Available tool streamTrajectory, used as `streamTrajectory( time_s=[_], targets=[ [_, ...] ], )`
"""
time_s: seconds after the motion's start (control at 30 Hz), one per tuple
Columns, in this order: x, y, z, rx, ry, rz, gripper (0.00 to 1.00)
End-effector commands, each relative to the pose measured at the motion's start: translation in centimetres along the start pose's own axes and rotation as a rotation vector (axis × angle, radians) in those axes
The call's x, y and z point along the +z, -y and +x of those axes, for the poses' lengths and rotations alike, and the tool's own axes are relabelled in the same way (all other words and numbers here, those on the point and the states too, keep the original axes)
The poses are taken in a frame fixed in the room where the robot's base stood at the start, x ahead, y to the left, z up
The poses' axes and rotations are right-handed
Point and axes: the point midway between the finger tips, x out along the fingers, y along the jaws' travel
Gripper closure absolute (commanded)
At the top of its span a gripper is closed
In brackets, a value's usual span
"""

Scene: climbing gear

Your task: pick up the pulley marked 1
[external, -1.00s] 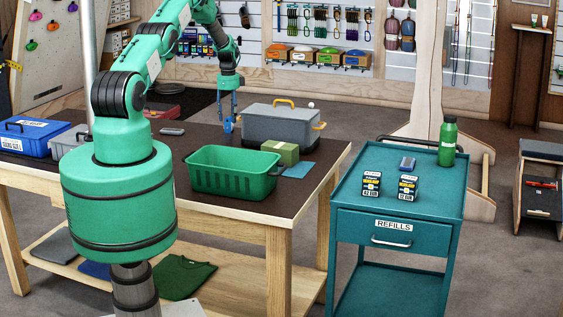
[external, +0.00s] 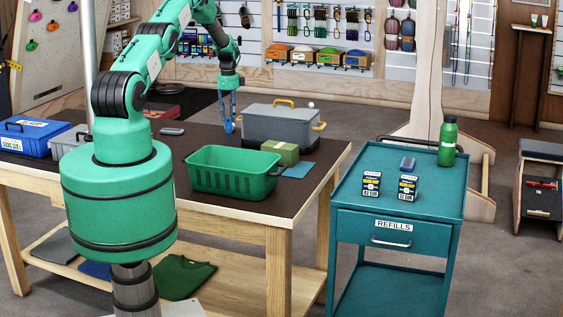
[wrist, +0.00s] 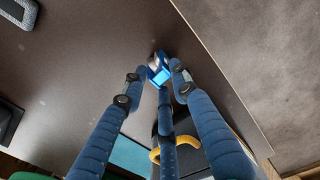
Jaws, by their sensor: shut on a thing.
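My gripper (external: 230,122) is over the far part of the dark work table, left of the grey crate. In the wrist view its blue fingers (wrist: 156,84) are closed around a small blue pulley (wrist: 159,70) with a pale, shiny part. The pulley is at the fingertips, close to the tabletop. I cannot tell whether it touches the table. No number on it is readable. In the external view the fingers mostly hide it.
The grey crate (external: 282,128) with yellow handles stands right of the gripper. A green basket (external: 232,182), green box (external: 280,152) and blue sheet (external: 299,170) lie nearer. A dark grey device (external: 171,131) lies left. A teal cart (external: 385,222) stands right.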

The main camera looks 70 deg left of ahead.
Motion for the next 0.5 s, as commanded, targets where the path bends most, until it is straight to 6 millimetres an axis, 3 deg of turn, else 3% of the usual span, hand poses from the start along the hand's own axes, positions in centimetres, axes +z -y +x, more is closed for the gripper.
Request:
streamTrajectory(
  time_s=[0.27, 0.5],
  targets=[
    [0.0, 0.0, -0.6, 0.001, 0.0, 0.0, 1.0],
    [0.0, 0.1, -2.7, -0.002, 0.0, 0.0, 1.0]
  ],
)
